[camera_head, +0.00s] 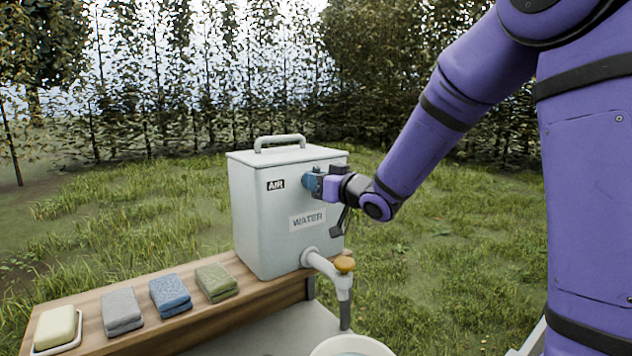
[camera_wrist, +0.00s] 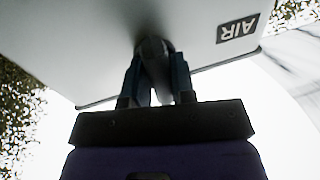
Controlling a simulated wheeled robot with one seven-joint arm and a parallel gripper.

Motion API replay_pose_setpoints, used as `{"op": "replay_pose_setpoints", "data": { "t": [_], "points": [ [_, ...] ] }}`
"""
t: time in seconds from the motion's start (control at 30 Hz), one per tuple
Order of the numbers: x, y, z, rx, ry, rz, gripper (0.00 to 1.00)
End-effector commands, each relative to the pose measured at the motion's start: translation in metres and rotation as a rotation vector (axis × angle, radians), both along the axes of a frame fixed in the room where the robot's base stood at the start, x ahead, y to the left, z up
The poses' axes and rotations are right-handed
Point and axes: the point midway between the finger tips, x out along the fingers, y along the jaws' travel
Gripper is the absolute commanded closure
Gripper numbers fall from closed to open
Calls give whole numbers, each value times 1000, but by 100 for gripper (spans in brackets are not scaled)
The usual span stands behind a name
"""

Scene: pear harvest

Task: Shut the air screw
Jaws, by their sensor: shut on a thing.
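The air screw (camera_wrist: 153,55) sticks out of the front of the pale grey water tank (camera_head: 262,225), just right of the AIR label (camera_head: 276,185). In the head view my gripper (camera_head: 311,182) covers the screw. In the wrist view my gripper (camera_wrist: 156,80) has its two fingers on either side of the dark screw, shut on it. The AIR label also shows upside down in the wrist view (camera_wrist: 238,29). Which way the screw is turned cannot be told.
Below the WATER label (camera_head: 307,220) a tap (camera_head: 328,268) with an orange-yellow knob juts out over a white basin (camera_head: 352,346). On the wooden bench (camera_head: 190,334) lie a soap bar (camera_head: 55,327) in a dish and grey (camera_head: 122,311), blue (camera_head: 170,295) and green (camera_head: 216,283) folded cloths.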

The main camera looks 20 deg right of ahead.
Motion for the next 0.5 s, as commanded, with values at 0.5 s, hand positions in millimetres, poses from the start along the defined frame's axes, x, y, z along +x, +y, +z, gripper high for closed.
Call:
{"op": "replay_pose_setpoints", "data": {
  "t": [0.5],
  "points": [
    [0,-1,-1,402,131,2,100]
  ]
}}
